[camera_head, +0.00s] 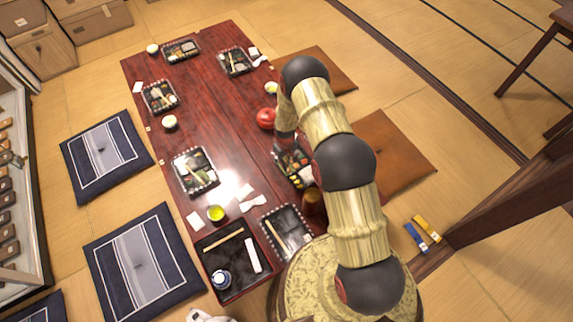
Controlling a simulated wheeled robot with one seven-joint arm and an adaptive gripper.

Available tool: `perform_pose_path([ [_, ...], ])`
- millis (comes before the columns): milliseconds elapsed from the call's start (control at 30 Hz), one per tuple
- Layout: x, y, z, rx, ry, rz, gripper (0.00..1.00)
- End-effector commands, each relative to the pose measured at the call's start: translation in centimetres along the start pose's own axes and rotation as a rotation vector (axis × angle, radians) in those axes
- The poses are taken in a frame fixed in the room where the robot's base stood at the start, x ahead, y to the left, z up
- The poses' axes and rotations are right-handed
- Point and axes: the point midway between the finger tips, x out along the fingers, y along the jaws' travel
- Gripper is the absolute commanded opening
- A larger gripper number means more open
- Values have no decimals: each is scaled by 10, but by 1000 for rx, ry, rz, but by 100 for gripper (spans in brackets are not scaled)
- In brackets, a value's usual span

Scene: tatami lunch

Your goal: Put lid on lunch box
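An open lunch box (283,158) with food in it stands on the red-brown table, close to my arm and partly hidden by it. A flat dark piece with a pale patterned border (287,232) lies near the table's front right edge. It holds no food and looks like the lid. My gripper (284,137) points down at the far edge of the open lunch box, to the left of my arm. It is small and partly hidden, so its fingers and any grip cannot be made out.
The low table (225,130) carries several other lunch boxes, such as one at the left (195,170). A red round pot (266,118) stands beside my gripper. A brown cup (312,203) stands between the open box and my arm. A dark tray (210,262) lies at the front left.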

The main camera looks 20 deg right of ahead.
Motion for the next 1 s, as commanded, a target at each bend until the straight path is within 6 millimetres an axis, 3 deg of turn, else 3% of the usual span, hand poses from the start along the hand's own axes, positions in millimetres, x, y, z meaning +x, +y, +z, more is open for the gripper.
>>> perform_pose_path([
  [1000,57,0,0,-1,1,0,0],
])
